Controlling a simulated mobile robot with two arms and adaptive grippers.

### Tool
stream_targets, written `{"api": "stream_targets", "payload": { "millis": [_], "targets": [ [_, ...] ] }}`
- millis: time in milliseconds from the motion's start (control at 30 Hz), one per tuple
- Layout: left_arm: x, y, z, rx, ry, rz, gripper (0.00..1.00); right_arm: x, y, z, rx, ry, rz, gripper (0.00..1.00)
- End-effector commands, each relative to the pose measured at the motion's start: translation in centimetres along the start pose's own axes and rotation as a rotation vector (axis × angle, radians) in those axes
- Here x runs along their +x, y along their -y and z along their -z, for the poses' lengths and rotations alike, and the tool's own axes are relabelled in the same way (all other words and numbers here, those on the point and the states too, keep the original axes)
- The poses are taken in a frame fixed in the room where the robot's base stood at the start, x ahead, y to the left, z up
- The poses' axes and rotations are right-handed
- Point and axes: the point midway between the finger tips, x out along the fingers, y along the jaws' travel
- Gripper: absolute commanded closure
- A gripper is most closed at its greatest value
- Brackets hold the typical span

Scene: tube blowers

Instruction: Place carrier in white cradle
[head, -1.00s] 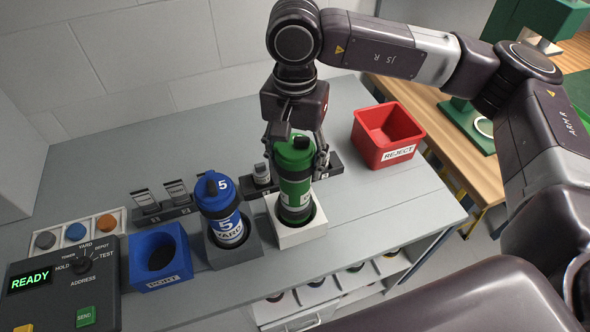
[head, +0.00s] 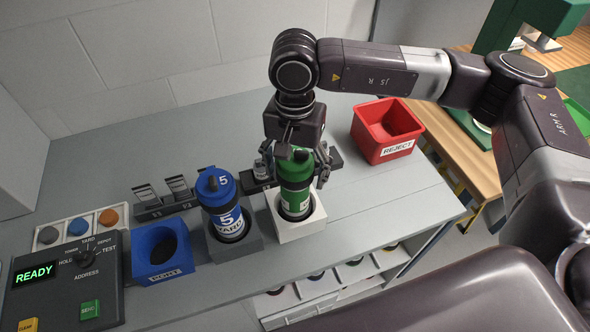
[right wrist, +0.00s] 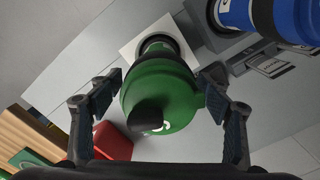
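My right gripper (head: 297,178) is over the carrier, one finger on each side. The fingers look spread, with a small gap beside the carrier in the head view. The bottom of the carrier is hidden in the cradle. My left gripper is not in view.
A blue carrier (head: 222,200) stands in a grey cradle (head: 238,250) just left of the white one. A red REJECT bin (head: 385,130) stands to the right.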

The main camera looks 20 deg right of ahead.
Motion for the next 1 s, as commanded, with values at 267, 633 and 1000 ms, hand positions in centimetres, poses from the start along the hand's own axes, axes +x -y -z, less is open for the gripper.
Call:
{"api": "stream_targets", "payload": {
  "millis": [267, 633, 1000],
  "targets": [
    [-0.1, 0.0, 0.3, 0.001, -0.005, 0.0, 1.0, -0.1, 0.0, 0.0, 0.0, 0.0, 0.0, 0.28],
    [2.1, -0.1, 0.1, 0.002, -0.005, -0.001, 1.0, -5.3, 0.1, 0.1, 0.0, -0.004, 0.006, 0.28],
    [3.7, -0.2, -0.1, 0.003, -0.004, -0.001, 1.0, -11.6, 0.1, 0.0, 0.0, -0.001, 0.001, 0.28]
  ]
}}
